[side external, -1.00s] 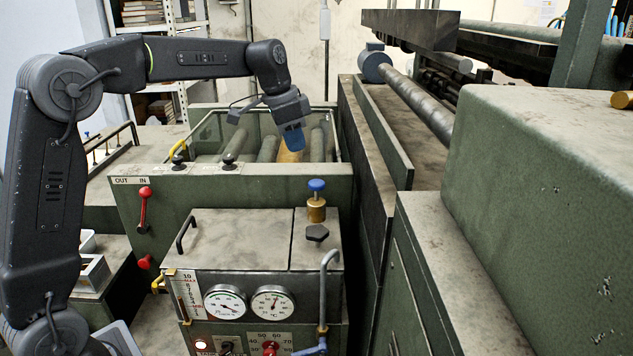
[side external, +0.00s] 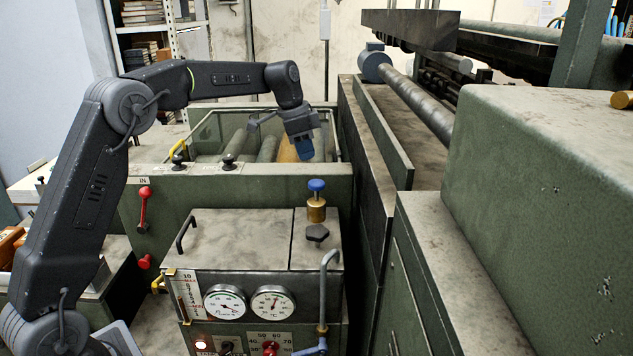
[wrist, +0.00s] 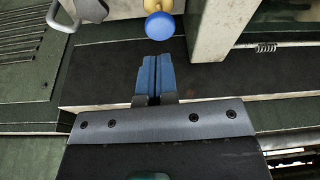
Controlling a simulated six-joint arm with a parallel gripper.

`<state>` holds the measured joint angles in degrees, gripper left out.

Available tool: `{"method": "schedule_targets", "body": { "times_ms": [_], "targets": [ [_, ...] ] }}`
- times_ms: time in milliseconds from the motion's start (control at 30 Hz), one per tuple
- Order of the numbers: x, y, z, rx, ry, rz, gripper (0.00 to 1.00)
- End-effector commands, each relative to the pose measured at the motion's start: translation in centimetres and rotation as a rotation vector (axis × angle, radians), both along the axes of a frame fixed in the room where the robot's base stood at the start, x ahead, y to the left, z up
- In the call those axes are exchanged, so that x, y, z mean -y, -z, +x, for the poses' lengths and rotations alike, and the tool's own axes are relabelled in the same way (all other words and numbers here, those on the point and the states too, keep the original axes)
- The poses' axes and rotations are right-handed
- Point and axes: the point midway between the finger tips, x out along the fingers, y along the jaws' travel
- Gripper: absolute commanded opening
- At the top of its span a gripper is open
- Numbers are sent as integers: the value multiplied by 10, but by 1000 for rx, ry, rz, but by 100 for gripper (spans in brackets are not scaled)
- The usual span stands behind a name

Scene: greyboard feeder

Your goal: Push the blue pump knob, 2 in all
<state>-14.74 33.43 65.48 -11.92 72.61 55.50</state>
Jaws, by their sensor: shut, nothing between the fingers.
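The blue pump knob (side external: 317,185) sits on top of a brass pump body (side external: 316,208) at the back right of the glue tank's lid. The knob also shows in the wrist view (wrist: 159,26), top centre, just beyond the fingertips. My gripper (side external: 306,157) is above and slightly left of the knob in the side view, its blue fingers pointing down and apart from the knob. In the wrist view my gripper (wrist: 154,58) has its fingers together with nothing between them.
A black star-shaped knob (side external: 317,233) is in front of the pump, and a grey bent pipe (side external: 328,285) rises at the tank's right. A black handle (side external: 186,234) stands on the lid's left. The green panel (side external: 240,190) stands behind.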

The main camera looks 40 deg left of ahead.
Motion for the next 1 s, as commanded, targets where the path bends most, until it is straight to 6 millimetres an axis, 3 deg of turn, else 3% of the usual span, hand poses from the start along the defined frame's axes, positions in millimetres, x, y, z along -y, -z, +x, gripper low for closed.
{"method": "schedule_targets", "body": {
  "times_ms": [433,1000],
  "targets": [
    [8,50,9,-3,1,-2,0],
    [9,58,11,-1,0,-1,0]
  ]
}}
